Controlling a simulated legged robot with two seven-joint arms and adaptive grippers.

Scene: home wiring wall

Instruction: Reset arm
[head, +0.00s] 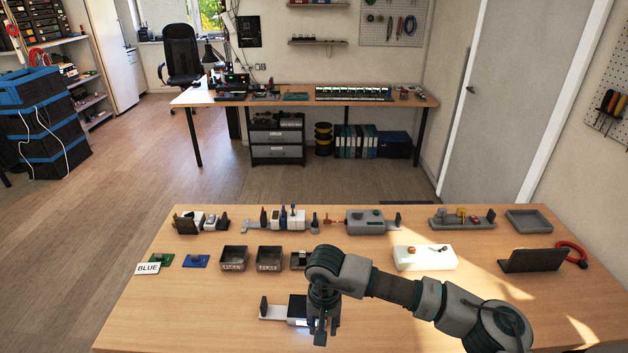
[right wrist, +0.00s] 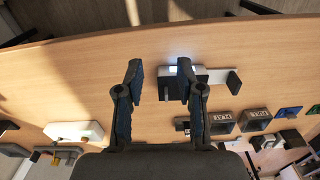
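My right arm comes in from the right in the head view, and its gripper (head: 321,328) points down over the front middle of the wooden table (head: 210,300). My left gripper is not in view.
Labelled bins (head: 233,258), a BLUE card (head: 148,268) and a back row of devices (head: 366,221) occupy the table. Its front left is clear.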

